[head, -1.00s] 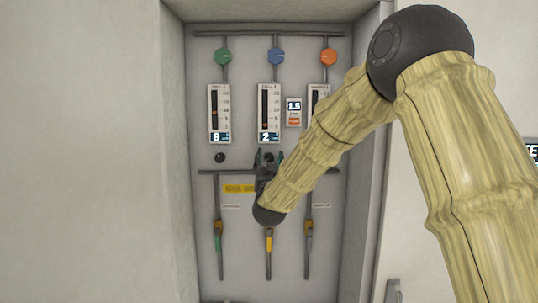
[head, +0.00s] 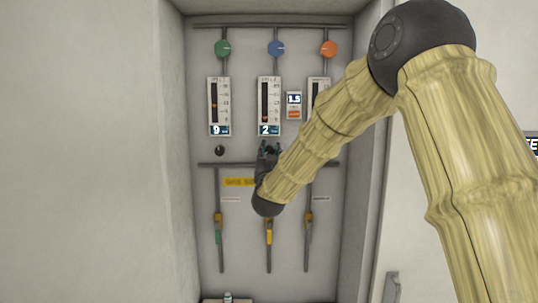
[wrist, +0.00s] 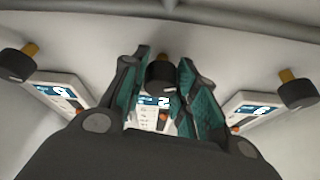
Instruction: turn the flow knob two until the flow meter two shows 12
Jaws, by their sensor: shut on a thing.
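Flow meter two (head: 264,103) is the middle white gauge on the panel, and its blue display reads 2. Its display also shows between the fingers in the wrist view (wrist: 146,101). Flow knob two (wrist: 160,76) is a dark round knob just below that meter. In the wrist view it sits between the two green-and-black fingers of my gripper (wrist: 163,75), which is shut on it. In the head view my gripper (head: 268,151) reaches up to the knob from below and hides most of it.
The left meter (head: 214,103) reads 9, with its black knob (head: 219,151) below. The right meter (head: 312,98) is partly hidden by my arm. A small display (head: 294,99) reads 1.5. Recess walls stand on both sides. Valves and pipes hang below.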

